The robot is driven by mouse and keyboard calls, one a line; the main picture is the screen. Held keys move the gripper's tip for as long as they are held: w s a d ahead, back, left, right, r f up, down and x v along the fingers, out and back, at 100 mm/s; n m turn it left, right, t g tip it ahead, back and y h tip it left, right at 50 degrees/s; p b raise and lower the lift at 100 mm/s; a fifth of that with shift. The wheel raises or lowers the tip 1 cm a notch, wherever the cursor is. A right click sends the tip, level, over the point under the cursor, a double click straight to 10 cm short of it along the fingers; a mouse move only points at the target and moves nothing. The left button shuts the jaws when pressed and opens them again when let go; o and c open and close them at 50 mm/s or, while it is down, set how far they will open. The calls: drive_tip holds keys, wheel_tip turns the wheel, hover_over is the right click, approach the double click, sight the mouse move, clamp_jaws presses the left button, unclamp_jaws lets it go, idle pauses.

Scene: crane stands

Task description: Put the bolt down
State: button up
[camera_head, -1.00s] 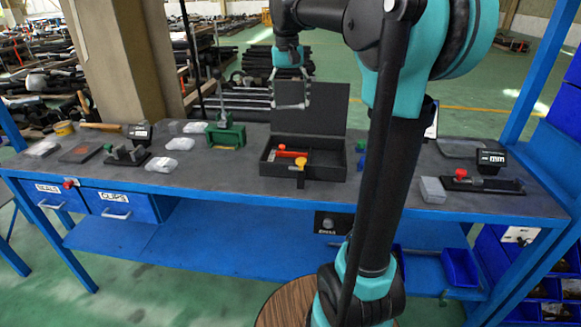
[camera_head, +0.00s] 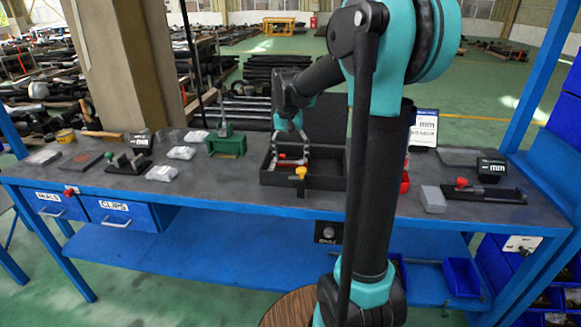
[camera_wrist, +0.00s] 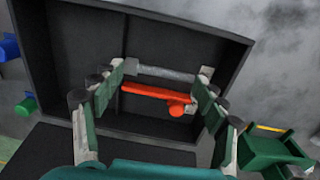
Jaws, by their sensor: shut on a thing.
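My gripper (camera_head: 291,160) is down at the left compartment of the open black case (camera_head: 325,183) on the bench. In the wrist view, my gripper (camera_wrist: 168,78) has its fingers on the two ends of a grey rod-like bolt (camera_wrist: 165,73). The bolt lies crosswise between the fingertips. An orange-red tool (camera_wrist: 155,93) lies in the same compartment, beside the bolt in the picture. I cannot tell whether the bolt touches the case floor. In the head view the bolt is too small to make out.
A yellow knob (camera_head: 301,172) sits at the case's front wall. A green stand (camera_head: 227,144) is left of the case. A clear box (camera_head: 433,199) and a black holder with a red knob (camera_head: 484,191) stand at the right. My arm hides part of the bench.

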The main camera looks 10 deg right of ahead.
drive_tip(key=shift+f, duration=2.1)
drive_tip(key=shift+f, duration=0.1)
drive_tip(key=o, duration=1.2)
drive_tip(key=r, duration=1.2)
drive_tip(key=shift+a+r, duration=0.1)
drive_tip(key=shift+a, duration=0.2)
